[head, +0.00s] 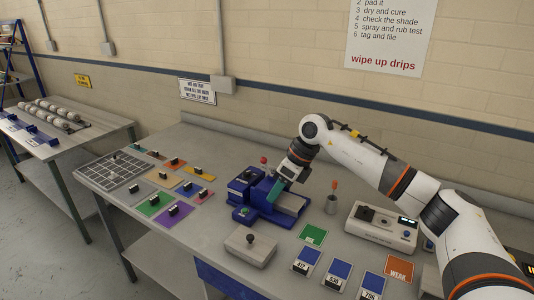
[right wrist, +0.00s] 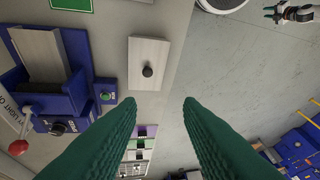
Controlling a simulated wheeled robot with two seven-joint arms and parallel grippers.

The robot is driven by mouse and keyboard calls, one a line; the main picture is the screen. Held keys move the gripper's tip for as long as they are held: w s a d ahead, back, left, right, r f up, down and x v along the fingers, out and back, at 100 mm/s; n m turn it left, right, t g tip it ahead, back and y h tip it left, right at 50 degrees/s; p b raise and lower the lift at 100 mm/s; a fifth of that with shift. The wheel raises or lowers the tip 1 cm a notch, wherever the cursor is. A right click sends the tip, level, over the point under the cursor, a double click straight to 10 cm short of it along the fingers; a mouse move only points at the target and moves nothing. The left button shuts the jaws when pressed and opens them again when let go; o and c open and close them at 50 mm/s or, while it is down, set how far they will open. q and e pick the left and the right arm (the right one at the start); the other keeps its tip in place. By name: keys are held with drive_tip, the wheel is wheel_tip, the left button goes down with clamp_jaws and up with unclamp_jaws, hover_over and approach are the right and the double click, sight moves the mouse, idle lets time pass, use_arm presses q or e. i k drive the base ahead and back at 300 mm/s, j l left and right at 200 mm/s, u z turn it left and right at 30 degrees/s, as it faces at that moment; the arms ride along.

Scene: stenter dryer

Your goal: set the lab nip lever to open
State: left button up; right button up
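The lab nip (head: 262,200) is a blue bench unit with a pale bed, and it fills the left of the right wrist view (right wrist: 75,95). Its lever shows as a red ball (head: 264,160) at the back, and as a pale stem with a red knob (right wrist: 17,147) at the lower left of the wrist view. A scale beside it partly reads "LIGHT O". My right gripper (head: 277,190) is over the nip in the head view. In its wrist view its green fingers (right wrist: 159,102) are wide apart with nothing between them. The lever is outside the fingers.
A grey block with a black knob (head: 248,247) sits near the front edge. Coloured swatches (head: 155,204) lie left. What looks like my left gripper (right wrist: 290,12) is small at the wrist view's corner.

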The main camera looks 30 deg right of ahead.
sight(263, 160)
drive_tip(key=i+l, duration=0.65)
drive_tip(key=i, duration=0.1)
